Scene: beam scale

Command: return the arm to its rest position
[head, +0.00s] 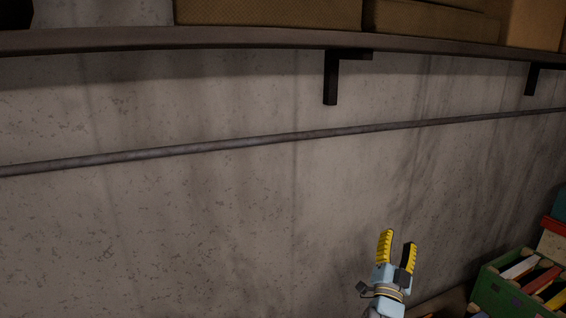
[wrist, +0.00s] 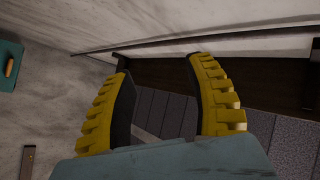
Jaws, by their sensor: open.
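My gripper (head: 398,237) is low and right of centre in the head view, pointing up in front of the concrete wall. Its two yellow, ribbed fingers stand apart with nothing between them. In the wrist view the gripper (wrist: 162,65) also shows open and empty, with its dark inner pads facing each other. Most of my arm is out of the head view. No beam scale shows in either view.
A shelf (head: 245,42) with cardboard boxes (head: 268,10) runs along the top, held by black brackets (head: 330,85). A pipe (head: 200,147) crosses the wall. A green crate (head: 497,292) with several coloured items stands at lower right. A teal object (wrist: 9,64) shows at left in the wrist view.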

